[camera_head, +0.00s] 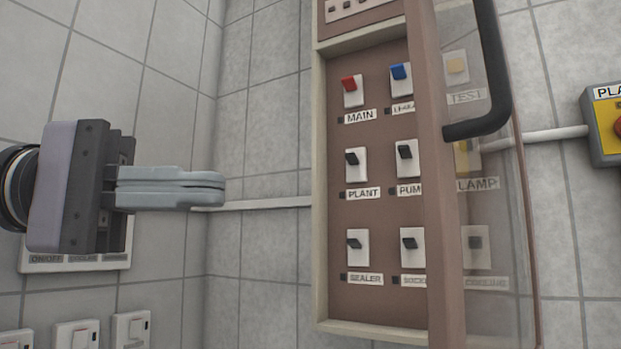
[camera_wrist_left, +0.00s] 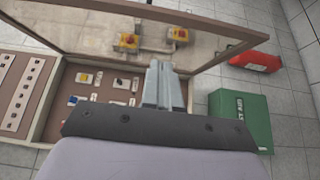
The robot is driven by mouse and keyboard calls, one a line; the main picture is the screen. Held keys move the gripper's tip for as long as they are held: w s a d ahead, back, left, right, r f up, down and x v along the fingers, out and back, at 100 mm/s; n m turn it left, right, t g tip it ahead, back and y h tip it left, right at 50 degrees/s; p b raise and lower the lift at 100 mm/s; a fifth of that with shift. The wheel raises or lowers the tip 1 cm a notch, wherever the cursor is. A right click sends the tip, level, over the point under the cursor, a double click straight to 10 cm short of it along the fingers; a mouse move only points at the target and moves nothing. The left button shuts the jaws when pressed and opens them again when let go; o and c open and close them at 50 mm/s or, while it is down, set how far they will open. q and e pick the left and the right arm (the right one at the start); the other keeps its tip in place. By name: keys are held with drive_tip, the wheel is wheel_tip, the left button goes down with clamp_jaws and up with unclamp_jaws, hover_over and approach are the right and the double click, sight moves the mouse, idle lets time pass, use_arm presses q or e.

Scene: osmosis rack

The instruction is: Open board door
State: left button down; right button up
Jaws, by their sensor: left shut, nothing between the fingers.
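The board (camera_head: 375,230) is a brown panel in a cream frame on the tiled wall, with several labelled switches such as the red MAIN switch (camera_head: 349,84). Its door (camera_head: 440,215) is transparent with a brown frame and a black handle (camera_head: 497,75). The door stands swung outward, with the left part of the board uncovered; the right switches show through the pane. In the left wrist view the door (camera_wrist_left: 200,50) also stands out from the board (camera_wrist_left: 75,92). My left gripper (camera_head: 222,188) is shut and empty, left of the board and apart from it. My right gripper is not in view.
A yellow switch box (camera_head: 605,125) is on the wall at right. The left wrist view shows a green first-aid box (camera_wrist_left: 240,118) and a red object (camera_wrist_left: 256,62).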

use_arm(q)
drive_tip(key=s+d, duration=0.3)
drive_tip(key=d, duration=0.9)
drive_tip(key=shift+s+d+p, duration=0.25)
drive_tip(key=shift+p, duration=0.2)
